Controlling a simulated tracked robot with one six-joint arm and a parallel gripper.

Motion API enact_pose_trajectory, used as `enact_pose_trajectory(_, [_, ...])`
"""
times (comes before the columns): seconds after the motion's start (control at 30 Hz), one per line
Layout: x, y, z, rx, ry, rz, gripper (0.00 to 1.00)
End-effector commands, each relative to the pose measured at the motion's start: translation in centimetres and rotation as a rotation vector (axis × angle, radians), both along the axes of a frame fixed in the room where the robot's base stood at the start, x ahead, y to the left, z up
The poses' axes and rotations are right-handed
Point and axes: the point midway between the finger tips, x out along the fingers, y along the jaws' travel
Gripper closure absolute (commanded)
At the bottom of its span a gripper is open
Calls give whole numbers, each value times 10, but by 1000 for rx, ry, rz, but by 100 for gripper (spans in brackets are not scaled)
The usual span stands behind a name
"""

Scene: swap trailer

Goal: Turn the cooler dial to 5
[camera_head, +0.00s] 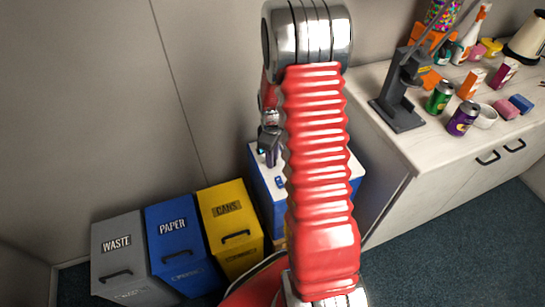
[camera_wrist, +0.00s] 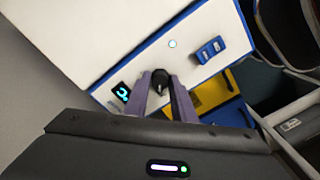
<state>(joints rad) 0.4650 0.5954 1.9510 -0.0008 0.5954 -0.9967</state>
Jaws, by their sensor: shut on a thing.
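The white and blue cooler (camera_head: 262,199) stands against the wall, partly hidden behind my arm. Its white top (camera_wrist: 120,35) fills the upper middle of the wrist view. The black dial (camera_wrist: 160,77) sits between the grey fingertips of my gripper (camera_wrist: 160,84), which is shut on it. My gripper also shows above the cooler in the head view (camera_head: 268,158). A small dark display (camera_wrist: 121,92) beside the dial shows a cyan digit, which I cannot read surely. The dial's marking is hidden.
A blue fitting (camera_wrist: 210,49) and a small round light (camera_wrist: 172,44) are on the cooler top. Yellow (camera_head: 230,216), blue (camera_head: 180,238) and grey (camera_head: 121,262) bins stand to its left. A counter (camera_head: 405,146) with cans and a grey press stands right.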

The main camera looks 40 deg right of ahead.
Motion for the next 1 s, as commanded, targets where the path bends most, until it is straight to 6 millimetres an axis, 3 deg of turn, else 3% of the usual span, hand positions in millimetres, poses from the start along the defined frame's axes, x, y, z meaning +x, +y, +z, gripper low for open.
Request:
enact_pose_trajectory(0.57, [1,0,0,0,-1,-81,99])
enact_pose_trajectory(1.0, [1,0,0,0,-2,-412,99])
